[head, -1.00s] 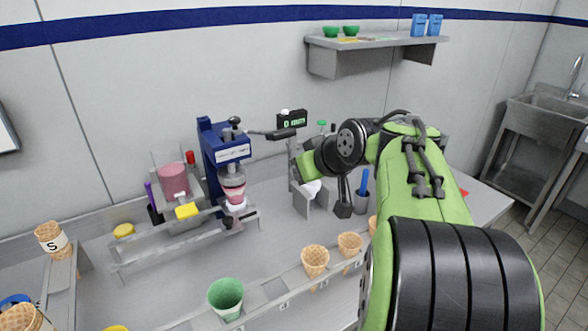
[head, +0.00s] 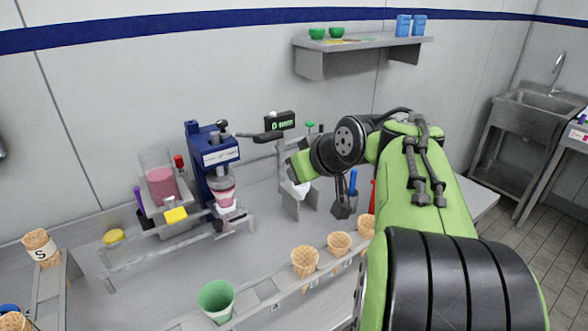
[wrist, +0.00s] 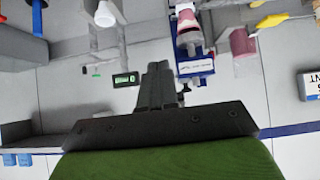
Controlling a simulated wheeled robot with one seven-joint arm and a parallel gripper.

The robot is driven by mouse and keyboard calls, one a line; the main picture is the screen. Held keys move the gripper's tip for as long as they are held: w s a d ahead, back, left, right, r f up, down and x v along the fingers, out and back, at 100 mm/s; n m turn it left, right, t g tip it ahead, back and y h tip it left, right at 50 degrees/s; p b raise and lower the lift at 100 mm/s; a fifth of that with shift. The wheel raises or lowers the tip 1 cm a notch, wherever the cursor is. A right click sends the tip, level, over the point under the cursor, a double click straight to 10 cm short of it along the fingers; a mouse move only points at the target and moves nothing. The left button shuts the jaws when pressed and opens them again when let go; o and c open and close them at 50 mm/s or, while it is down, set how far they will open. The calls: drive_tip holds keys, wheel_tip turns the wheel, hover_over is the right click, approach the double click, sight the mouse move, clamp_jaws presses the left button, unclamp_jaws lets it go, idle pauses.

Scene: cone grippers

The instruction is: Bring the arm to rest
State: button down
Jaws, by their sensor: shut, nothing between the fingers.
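My gripper (head: 341,203) hangs at the end of my green and black arm, above the back part of the counter in the head view. Its dark fingers point down, in front of the scale stand and near a blue-handled tool (head: 353,182). In the wrist view my gripper (wrist: 158,68) shows as dark fingers close together with nothing between them. The wrist picture is upside down, with the blue machine (wrist: 195,66) and the lit display (wrist: 125,80) beyond the fingers.
The blue machine (head: 212,160) and a clear pink-filled container (head: 161,187) stand left of my gripper. A rack of cones (head: 305,261) and a green cup (head: 216,299) runs along the front. A wall shelf (head: 350,46) is above. A sink (head: 540,104) stands at right.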

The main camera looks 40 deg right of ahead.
drive_tip(key=s+a+f+g+y+p, duration=0.1)
drive_tip(key=s+a+p, duration=0.1)
drive_tip(key=s+a, duration=0.55)
drive_tip(key=s+a+g+p, duration=0.2)
drive_tip(key=s+a+p, duration=0.15)
drive_tip(key=a, duration=0.65)
drive_tip(key=s+a+f+g, duration=0.1)
drive_tip(key=s+f, duration=0.3)
drive_tip(key=s, duration=0.4)
drive_tip(key=shift+n, duration=0.3)
